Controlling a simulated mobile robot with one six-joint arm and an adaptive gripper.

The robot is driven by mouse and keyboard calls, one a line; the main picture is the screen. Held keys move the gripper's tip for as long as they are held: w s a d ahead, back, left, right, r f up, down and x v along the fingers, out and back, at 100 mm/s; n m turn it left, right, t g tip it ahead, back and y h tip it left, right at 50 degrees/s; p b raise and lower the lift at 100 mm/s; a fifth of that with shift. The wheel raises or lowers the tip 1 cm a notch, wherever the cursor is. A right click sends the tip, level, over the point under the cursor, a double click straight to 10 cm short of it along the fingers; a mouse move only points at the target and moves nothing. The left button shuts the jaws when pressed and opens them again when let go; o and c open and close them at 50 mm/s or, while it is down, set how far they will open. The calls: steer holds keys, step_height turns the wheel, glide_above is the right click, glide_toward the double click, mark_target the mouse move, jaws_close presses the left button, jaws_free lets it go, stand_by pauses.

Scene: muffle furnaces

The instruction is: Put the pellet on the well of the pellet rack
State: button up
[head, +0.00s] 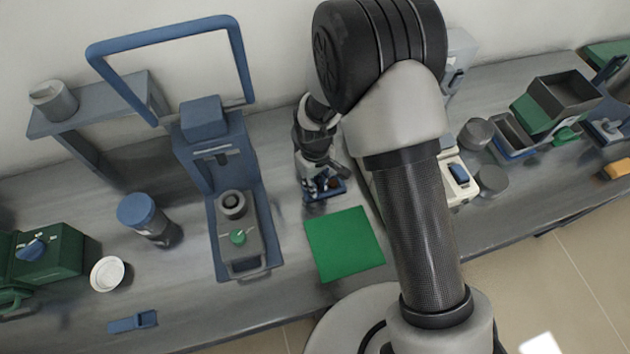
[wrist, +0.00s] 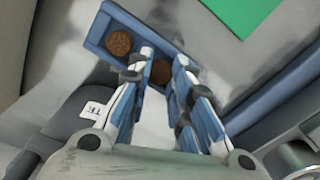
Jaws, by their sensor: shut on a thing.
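The pellet rack (wrist: 92,33) is a small blue holder at the upper left of the wrist view. A round brown pellet (wrist: 118,42) sits in one of its wells. A second brown pellet (wrist: 161,71) is between the fingertips of my gripper (wrist: 163,62), which is shut on it. The held pellet is at or just above the rack's other end; its exact height is unclear, and the fingers hide part of the rack there. In the head view my gripper (head: 322,184) points down at the rack (head: 338,190), behind the green mat.
A green mat (head: 344,243) lies in front of the rack. A blue-grey press-like device (head: 212,150) stands left of my gripper, with a blue-lidded jar (head: 142,213) and a white dish (head: 107,273) farther left. Grey containers (head: 492,180) and bins stand to the right.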

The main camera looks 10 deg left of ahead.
steer(key=shift+f, duration=0.25)
steer(key=o, duration=0.7)
steer(key=shift+r, duration=0.1)
steer(key=d+r+m+t+p, duration=0.1)
steer(key=d+r+p, duration=0.15)
steer(key=r, duration=0.95)
steer(key=d+r+m+p, duration=0.15)
steer(key=d+r, duration=0.25)
steer(key=r, duration=0.8)
steer(key=s+d+r+m+t, duration=0.1)
steer(key=s+d+r+m, duration=0.2)
steer(key=s+d+r, duration=0.4)
steer(key=s+d+r+m+t, duration=0.2)
steer(key=s+d+r+m, duration=0.2)
steer(key=s+d+r, duration=0.3)
steer(key=shift+s+d+t, duration=0.25)
steer(key=shift+s+t, duration=0.05)
steer(key=shift+s, duration=2.35)
